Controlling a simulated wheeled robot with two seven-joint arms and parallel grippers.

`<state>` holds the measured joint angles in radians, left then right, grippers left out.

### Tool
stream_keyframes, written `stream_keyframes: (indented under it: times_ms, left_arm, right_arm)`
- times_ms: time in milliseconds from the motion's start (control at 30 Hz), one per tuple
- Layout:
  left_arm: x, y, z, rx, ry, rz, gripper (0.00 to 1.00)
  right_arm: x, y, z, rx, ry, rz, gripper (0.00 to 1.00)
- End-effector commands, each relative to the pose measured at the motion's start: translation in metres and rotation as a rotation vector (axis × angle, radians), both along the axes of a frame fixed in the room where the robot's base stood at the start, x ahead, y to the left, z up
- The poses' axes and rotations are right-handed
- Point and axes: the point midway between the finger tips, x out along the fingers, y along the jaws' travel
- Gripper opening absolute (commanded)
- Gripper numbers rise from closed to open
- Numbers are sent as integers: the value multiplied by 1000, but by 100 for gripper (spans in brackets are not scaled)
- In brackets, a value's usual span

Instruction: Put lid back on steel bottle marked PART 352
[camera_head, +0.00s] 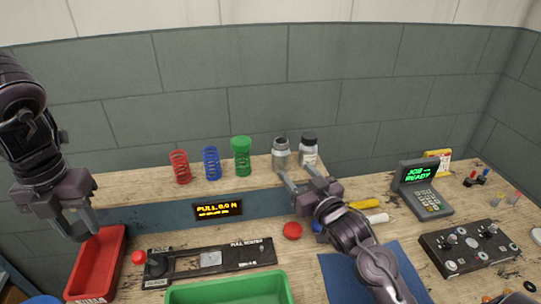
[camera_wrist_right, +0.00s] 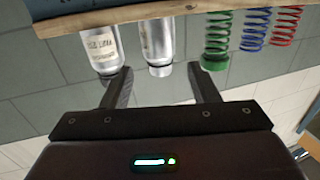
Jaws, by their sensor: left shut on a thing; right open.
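Two steel bottles stand on the raised back shelf. The left one (camera_head: 281,155) has an open-looking neck; the right one (camera_head: 308,150) wears a dark cap. In the right wrist view, which is upside down, the open bottle (camera_wrist_right: 158,40) is in the middle and the capped bottle (camera_wrist_right: 101,45) is at left. Their labels are too small to read surely. My right gripper (camera_head: 304,172) is open and empty, close in front of the bottles, its fingers apart around the open one's line. My left gripper (camera_head: 80,222) is shut at the far left; what it holds is hidden.
Red, blue and green springs (camera_head: 211,163) stand left of the bottles. A red tray (camera_head: 97,262), a green tray (camera_head: 230,290) and a puller tester (camera_head: 210,258) lie in front. A keypad terminal (camera_head: 425,190) and a knob panel (camera_head: 470,248) stand at right.

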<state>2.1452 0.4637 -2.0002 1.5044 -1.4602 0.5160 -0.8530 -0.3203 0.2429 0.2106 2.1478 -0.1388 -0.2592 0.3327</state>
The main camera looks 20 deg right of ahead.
Motion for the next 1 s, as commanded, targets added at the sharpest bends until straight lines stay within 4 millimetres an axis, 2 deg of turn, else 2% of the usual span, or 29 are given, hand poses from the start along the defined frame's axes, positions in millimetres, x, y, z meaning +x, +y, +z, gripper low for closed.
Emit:
stream_keyframes:
  times_ms: [400,533,833,1000]
  left_arm:
    - [0,0,20,0,0,0,16]
    - [0,0,20,0,0,0,16]
    - [0,0,21,0,0,0,16]
    - [0,0,34,0,0,0,16]
  right_arm:
    - [61,1,3,1,-3,0,55]
    - [67,1,1,0,-1,0,55]
    - [68,1,1,0,-1,0,55]
    - [88,0,6,1,-1,-1,55]
